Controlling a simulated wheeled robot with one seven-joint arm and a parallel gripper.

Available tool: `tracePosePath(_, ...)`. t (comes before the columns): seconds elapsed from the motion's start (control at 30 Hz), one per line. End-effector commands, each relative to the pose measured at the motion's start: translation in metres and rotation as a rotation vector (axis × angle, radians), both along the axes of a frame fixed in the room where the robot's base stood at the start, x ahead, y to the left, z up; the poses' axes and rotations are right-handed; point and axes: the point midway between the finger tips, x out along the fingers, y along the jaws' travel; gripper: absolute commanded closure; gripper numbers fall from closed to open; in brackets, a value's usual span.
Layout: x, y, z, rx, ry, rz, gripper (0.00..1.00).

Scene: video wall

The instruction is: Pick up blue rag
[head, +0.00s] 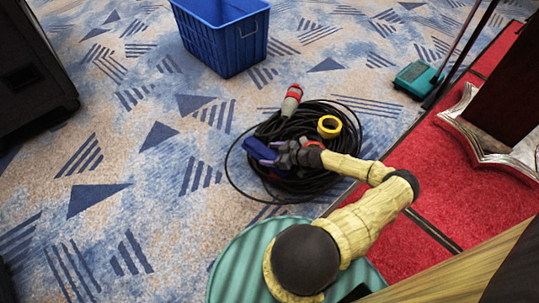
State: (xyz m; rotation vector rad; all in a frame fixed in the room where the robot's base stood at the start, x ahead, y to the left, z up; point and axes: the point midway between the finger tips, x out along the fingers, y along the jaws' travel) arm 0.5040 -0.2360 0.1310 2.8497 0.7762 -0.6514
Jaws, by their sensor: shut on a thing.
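The blue rag (258,149) is a small dark blue piece at the left end of my gripper (268,153). My gripper is shut on it, over the left part of a coil of black cable. My arm reaches in from the bottom and covers part of the coil. I cannot tell whether the rag touches the cable below it. The far side of the rag and the exact fingertip contact are too small to make out.
The black cable coil (345,172) lies on the patterned carpet, with a red and grey plug (291,100) and a yellow ring (329,126). A blue crate (215,42) stands behind it. A teal tool (417,80) lies right, near a red platform (455,190).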

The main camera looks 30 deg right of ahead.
Motion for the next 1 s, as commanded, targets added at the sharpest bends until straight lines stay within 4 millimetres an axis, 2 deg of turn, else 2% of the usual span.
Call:
tracePosePath(0.03, 0.0, -0.001, 0.003, -0.004, 0.0, 0.0, 0.49)
tracePosePath(0.1, -0.001, -0.001, 0.01, -0.004, 0.0, 0.0, 0.63)
tracePosePath(0.13, -0.001, -0.001, 0.013, -0.004, 0.0, 0.0, 0.64)
tracePosePath(0.17, 0.0, -0.001, 0.018, -0.003, 0.001, 0.0, 0.7)
tracePosePath(0.4, 0.0, -0.001, 0.064, -0.003, 0.001, 0.0, 0.7)
tracePosePath(0.6, 0.0, -0.001, 0.093, -0.001, 0.0, 0.0, 0.71)
tracePosePath(0.73, 0.0, 0.0, 0.1, -0.001, 0.0, 0.0, 0.71)
tracePosePath(1.0, 0.0, 0.0, 0.099, 0.0, 0.0, 0.0, 0.71)
